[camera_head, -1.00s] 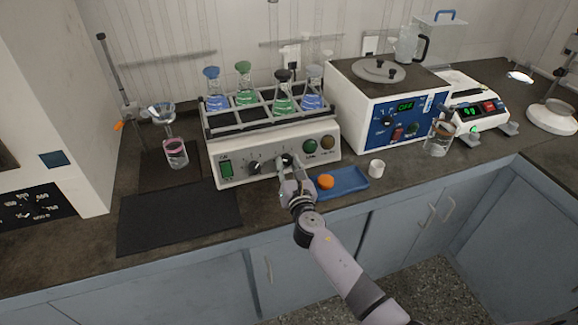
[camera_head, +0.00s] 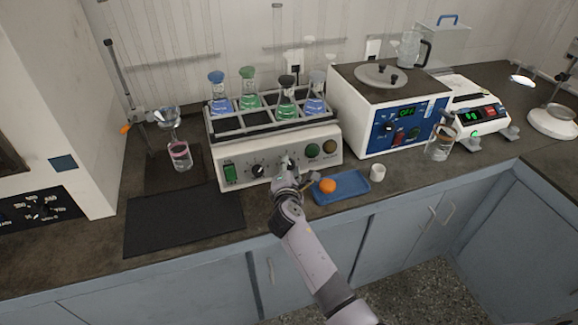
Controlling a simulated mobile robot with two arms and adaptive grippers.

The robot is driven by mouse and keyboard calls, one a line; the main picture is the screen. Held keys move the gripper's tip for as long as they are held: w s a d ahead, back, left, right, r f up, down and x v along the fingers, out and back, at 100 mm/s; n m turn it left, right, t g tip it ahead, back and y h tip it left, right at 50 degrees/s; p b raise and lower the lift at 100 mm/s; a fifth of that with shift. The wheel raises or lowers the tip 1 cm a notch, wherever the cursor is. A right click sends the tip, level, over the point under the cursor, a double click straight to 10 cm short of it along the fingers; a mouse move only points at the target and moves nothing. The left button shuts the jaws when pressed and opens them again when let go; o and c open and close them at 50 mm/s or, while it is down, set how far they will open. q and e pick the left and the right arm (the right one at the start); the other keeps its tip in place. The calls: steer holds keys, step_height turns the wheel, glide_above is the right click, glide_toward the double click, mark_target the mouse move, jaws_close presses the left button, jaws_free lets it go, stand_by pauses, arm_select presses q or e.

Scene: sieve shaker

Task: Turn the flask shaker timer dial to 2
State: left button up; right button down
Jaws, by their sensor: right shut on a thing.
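The flask shaker (camera_head: 230,153) stands on the bench, a white box with a rack of several stoppered flasks on top. Its front panel has a green switch (camera_head: 230,173) at the left, a black dial (camera_head: 258,170), and a green (camera_head: 312,150) and a brownish (camera_head: 330,146) round button at the right. My right gripper (camera_head: 287,167) is at the panel between the black dial and the green button, shut on a second dial there. The gripper hides that dial and its markings, so its setting cannot be read. My left gripper is not in view.
A blue tray (camera_head: 352,190) with an orange object (camera_head: 327,186) lies just right of my gripper, beside a small white cup (camera_head: 377,172). A blue-fronted bath (camera_head: 370,140) stands right of the shaker. A black mat (camera_head: 170,222) lies at front left.

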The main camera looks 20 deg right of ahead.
steer(key=shift+r+m+g+p, duration=0.1)
steer(key=shift+m+g+p, duration=0.35)
steer(key=shift+m, duration=0.75)
steer(key=c, duration=1.2)
jaws_free()
steer(key=shift+c, duration=0.2)
steer(key=v, duration=1.2)
